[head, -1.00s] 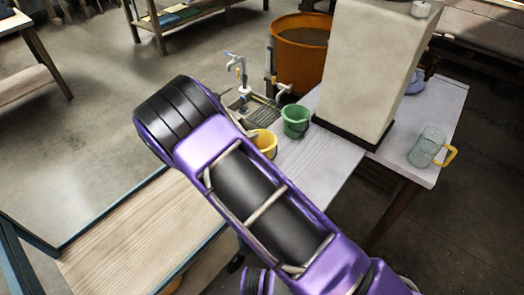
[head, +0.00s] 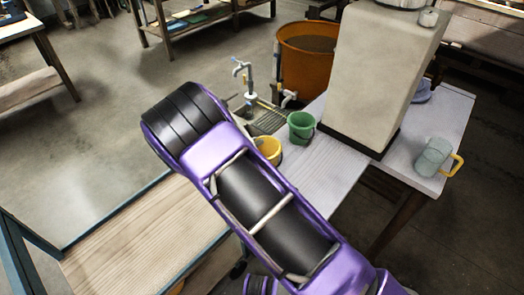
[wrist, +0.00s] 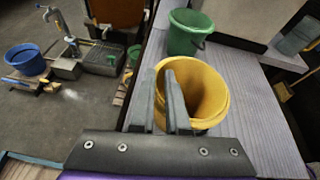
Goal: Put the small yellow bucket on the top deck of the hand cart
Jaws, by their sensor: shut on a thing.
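The small yellow bucket (head: 269,148) is at the left edge of the pale table, partly hidden by my arm in the head view. In the wrist view the yellow bucket (wrist: 208,92) is open-topped and looks empty. My gripper (wrist: 162,88) is shut on its near-left wall, one finger outside and one inside the rim. I cannot tell whether its base touches the table. The hand cart's wooden top deck (head: 140,240) with a teal frame lies at the lower left of the head view, bare where visible. My gripper's fingers are hidden in the head view.
A green bucket (head: 301,127) stands just behind the yellow one on the pale table (head: 335,175). A large pale block (head: 380,80) and a glass jug (head: 433,157) with a yellow handle stand farther right. An orange tub (head: 304,60) and a tap (head: 245,75) are behind.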

